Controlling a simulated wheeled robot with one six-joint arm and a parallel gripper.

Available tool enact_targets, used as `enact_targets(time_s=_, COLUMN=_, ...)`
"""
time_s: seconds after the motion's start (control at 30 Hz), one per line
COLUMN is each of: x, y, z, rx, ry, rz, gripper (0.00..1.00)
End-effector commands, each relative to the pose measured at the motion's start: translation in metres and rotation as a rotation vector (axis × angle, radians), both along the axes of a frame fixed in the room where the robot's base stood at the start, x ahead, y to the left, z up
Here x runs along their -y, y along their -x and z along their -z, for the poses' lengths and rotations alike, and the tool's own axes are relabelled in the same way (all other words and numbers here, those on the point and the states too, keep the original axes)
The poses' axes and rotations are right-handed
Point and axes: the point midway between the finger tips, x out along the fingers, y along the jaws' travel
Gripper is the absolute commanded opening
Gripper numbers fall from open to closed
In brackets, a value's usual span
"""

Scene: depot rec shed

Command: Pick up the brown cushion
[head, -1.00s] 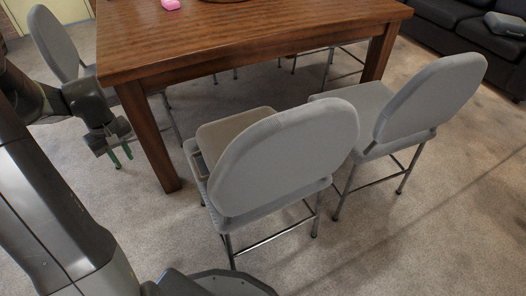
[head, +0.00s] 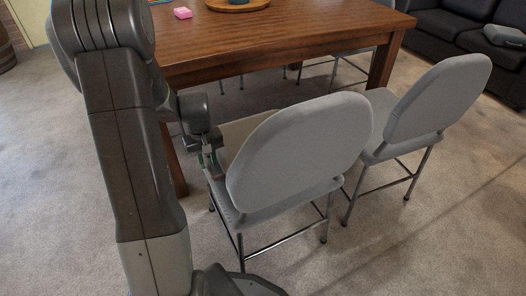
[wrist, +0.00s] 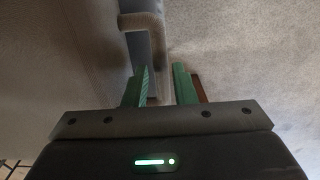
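The brown cushion (head: 245,131) is a flat, tan-brown square on the seat of the nearer grey chair (head: 300,150). In the head view the chair's backrest hides its right part and my gripper is in front of its left edge. My gripper (head: 209,161) is beside the left side of that seat, its green fingers pointing down. In the wrist view my gripper (wrist: 162,86) has its fingers apart, with a grey strip, seemingly the seat's edge, between and beyond them. A tan surface, seemingly the cushion (wrist: 65,50), fills the left. I see no grip on it.
The wooden table (head: 300,35) stands just behind the chair, with a pink block (head: 182,13) on top. Its near leg (head: 174,160) is close to my gripper. A second grey chair (head: 437,95) is at right, a dark sofa (head: 465,40) beyond. Carpet in front is open.

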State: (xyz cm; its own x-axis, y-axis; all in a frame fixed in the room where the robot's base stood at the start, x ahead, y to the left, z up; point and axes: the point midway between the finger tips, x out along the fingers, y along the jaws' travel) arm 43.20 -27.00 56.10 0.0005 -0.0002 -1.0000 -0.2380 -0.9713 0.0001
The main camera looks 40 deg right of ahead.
Motion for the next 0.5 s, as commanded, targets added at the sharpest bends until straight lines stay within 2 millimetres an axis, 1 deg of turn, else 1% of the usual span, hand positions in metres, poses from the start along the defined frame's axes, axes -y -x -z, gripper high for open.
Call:
enact_targets(time_s=0.03, x=0.0, y=-0.002, z=0.012, rx=-0.002, ry=0.0, rz=0.0, gripper=0.24)
enact_targets(time_s=0.2, x=0.001, y=-0.004, z=0.037, rx=-0.003, ry=-0.002, rz=0.0, gripper=0.24)
enact_targets(time_s=0.3, x=0.002, y=-0.005, z=0.043, rx=-0.001, ry=0.0, rz=0.0, gripper=0.24)
enact_targets(time_s=0.47, x=0.002, y=-0.005, z=0.042, rx=0.0, ry=0.0, rz=0.0, gripper=0.24)
enact_targets(time_s=0.5, x=0.002, y=-0.005, z=0.041, rx=0.0, ry=0.0, rz=0.0, gripper=0.22)
